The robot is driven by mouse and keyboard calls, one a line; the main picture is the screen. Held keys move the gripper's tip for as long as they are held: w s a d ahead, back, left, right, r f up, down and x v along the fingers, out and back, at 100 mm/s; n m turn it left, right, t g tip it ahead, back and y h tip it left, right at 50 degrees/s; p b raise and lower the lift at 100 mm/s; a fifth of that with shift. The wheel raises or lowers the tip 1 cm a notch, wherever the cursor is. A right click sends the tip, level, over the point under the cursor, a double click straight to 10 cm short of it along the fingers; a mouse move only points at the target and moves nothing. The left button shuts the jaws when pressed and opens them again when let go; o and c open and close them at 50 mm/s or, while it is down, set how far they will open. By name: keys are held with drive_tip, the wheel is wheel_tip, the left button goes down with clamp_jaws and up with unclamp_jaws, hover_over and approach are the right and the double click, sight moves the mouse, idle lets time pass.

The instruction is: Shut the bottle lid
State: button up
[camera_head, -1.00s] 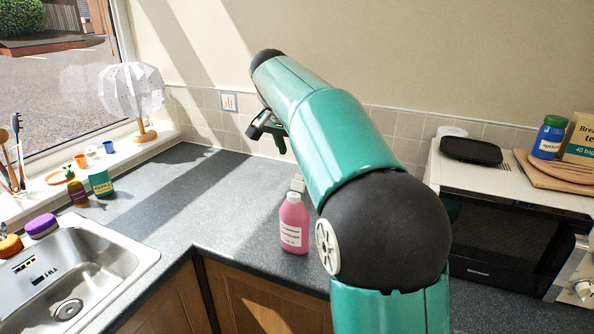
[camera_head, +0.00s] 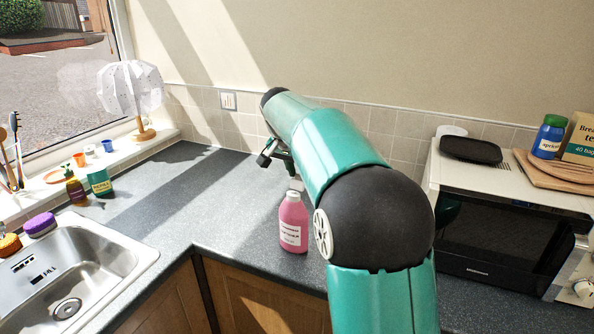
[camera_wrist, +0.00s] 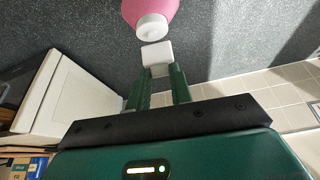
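The pink bottle (camera_head: 293,224) stands upright on the grey worktop with a white label. It also shows at the top of the wrist view (camera_wrist: 150,8), with its white neck (camera_wrist: 152,26). Its white lid (camera_wrist: 157,54) is a squarish flap that stands open beside the neck. My gripper (camera_wrist: 162,72) is open, its two green fingers apart, with the tips right at the lid's edge; I cannot tell whether they touch it.
A microwave (camera_head: 500,238) stands to the right, with a black tray (camera_head: 470,150) and boards on top. The sink (camera_head: 70,270) is at left. A green tin (camera_head: 100,182) and a small bottle (camera_head: 76,190) stand by the window sill. The worktop left of the bottle is clear.

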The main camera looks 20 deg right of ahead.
drive_tip(key=shift+f, duration=0.1)
clamp_jaws()
idle(0.3)
